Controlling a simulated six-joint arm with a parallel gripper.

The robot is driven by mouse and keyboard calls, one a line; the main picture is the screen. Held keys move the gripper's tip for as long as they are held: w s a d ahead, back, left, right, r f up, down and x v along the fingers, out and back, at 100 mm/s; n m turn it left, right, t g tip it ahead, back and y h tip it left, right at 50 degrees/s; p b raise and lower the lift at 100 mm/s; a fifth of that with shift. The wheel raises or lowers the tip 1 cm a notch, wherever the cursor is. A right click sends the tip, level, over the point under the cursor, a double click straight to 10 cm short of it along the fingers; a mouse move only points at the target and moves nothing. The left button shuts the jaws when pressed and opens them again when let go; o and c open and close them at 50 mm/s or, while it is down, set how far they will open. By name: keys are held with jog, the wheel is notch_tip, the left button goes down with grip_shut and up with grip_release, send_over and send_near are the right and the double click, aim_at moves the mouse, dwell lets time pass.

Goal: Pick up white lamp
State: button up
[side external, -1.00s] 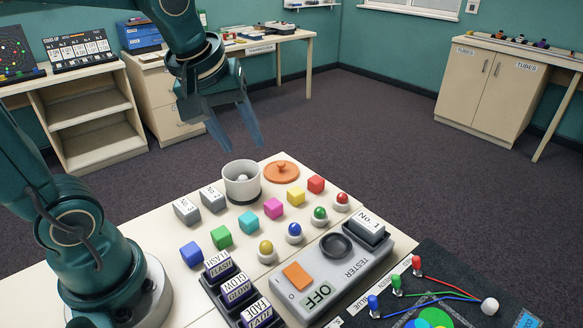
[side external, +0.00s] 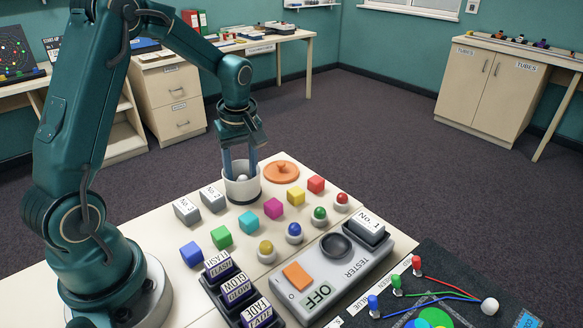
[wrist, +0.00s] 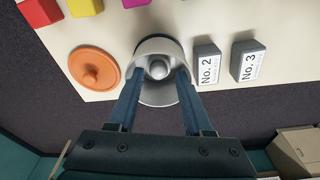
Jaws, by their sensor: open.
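The white lamp (wrist: 158,69) is a small pale dome inside a round white pot (wrist: 150,46). The lower part of the lamp is hidden by the pot.
An orange lid (side external: 281,172) lies right of the pot. Grey blocks No. 2 (side external: 213,198) and No. 3 (side external: 187,210) stand to its left. Coloured cubes and several coloured lamps on white bases stand in rows in front, beside the grey tester (side external: 330,275).

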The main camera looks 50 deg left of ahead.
jog(key=shift+f, duration=0.55)
grip_shut()
